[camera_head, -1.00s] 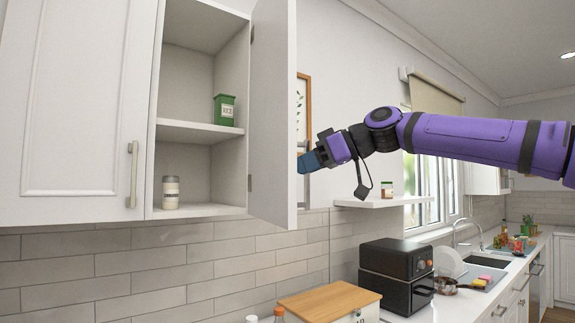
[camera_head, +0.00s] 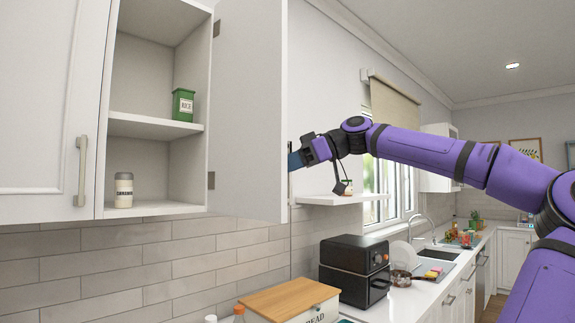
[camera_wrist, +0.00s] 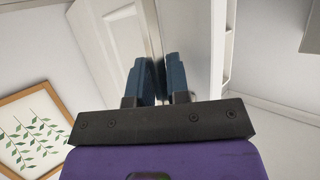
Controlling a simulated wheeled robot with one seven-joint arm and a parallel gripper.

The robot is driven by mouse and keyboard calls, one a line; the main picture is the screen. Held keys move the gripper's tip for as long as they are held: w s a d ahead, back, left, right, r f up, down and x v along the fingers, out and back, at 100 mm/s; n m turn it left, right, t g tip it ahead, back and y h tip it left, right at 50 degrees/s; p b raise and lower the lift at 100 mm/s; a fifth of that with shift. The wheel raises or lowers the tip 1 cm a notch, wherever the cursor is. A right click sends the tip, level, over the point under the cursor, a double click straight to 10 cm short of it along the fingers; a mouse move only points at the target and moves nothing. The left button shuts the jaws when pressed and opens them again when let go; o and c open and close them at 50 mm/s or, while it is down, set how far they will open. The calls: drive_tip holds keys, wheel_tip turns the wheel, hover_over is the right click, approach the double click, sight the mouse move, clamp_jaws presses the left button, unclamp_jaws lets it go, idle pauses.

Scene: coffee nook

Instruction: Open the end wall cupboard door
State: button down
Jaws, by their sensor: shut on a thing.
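The end wall cupboard door (camera_head: 250,115) stands wide open, swung out to the right of its cupboard (camera_head: 157,115), with its inner face toward the head camera. My gripper (camera_head: 294,160) is at the door's outer side, near the free edge. Its blue fingers point at the door in the wrist view (camera_wrist: 161,78). It is shut on the door handle, which is mostly hidden by the fingers and the door. The cupboard's two visible shelves hold a green rice tin (camera_head: 183,104) and a small lidded jar (camera_head: 123,190).
A closed cupboard door (camera_head: 40,110) with a bar handle (camera_head: 81,170) is at the left. A small wall shelf (camera_head: 345,199) is just below my gripper. A black appliance (camera_head: 354,271) and a wooden-lidded bread box (camera_head: 290,299) stand on the counter.

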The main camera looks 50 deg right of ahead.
drive_tip(key=c, duration=1.2)
unclamp_jaws()
drive_tip(key=v, duration=1.1)
drive_tip(key=shift+a+f, duration=0.1)
drive_tip(key=s+a+f+m+h, duration=0.1)
drive_tip(key=a+f, duration=0.2)
drive_tip(key=a, duration=0.4)
drive_tip(key=s+a+f+m+g+h, duration=0.1)
drive_tip(key=a+f+m+h, duration=0.15)
drive_tip(key=a, duration=0.35)
drive_tip(key=s+a+f+m+h, duration=0.1)
drive_tip(key=s+a+f, duration=0.1)
drive_tip(key=a+f, duration=0.35)
drive_tip(key=a+f+m+g+h, duration=0.1)
drive_tip(key=a+f, duration=0.2)
drive_tip(key=f, duration=0.3)
drive_tip(key=s+a+f+m+g+h, duration=0.1)
drive_tip(key=a+f+h, duration=0.1)
drive_tip(key=a+f, duration=0.2)
drive_tip(key=a+f+m+g+h, duration=0.1)
drive_tip(key=a+f+m, duration=0.1)
drive_tip(key=f, duration=0.6)
drive_tip(key=shift+s+a+f+g+h, duration=0.15)
drive_tip(key=shift+s+a+h, duration=0.05)
drive_tip(key=shift+a, duration=0.15)
drive_tip(key=shift+s+a+f+g+h, duration=0.15)
drive_tip(key=shift+s+a+f, duration=0.05)
drive_tip(key=shift+a, duration=0.1)
